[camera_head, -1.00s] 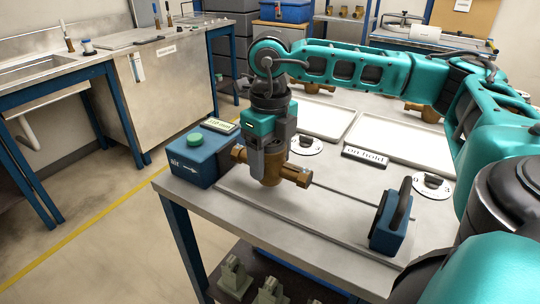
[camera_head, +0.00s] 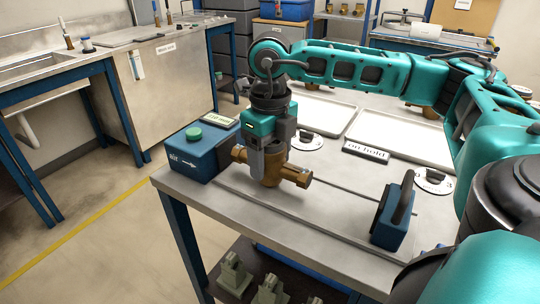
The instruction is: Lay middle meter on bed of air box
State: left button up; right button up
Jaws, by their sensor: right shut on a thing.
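A brown brass meter (camera_head: 268,172) with a pipe end on each side is at the near left part of the table, just right of the blue air box (camera_head: 197,152). My right gripper (camera_head: 268,150) points down and is shut on the meter from above. The meter's left end is close to the air box's right side; I cannot tell if they touch. The meter is low over the grey bed strip (camera_head: 310,204), and I cannot tell if it rests on it. My left gripper is not in view.
A blue clamp block with a dark handle (camera_head: 393,218) stands at the bed's right end. Behind are white trays (camera_head: 325,118), an "on hold" sign (camera_head: 366,152) and round white labels with dark knobs (camera_head: 433,180). More brass parts partly show behind my arm.

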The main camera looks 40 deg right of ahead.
jog(key=shift+f, duration=0.15)
jog(key=o, duration=1.8)
jog(key=shift+r+p, duration=2.5)
jog(key=shift+r, duration=1)
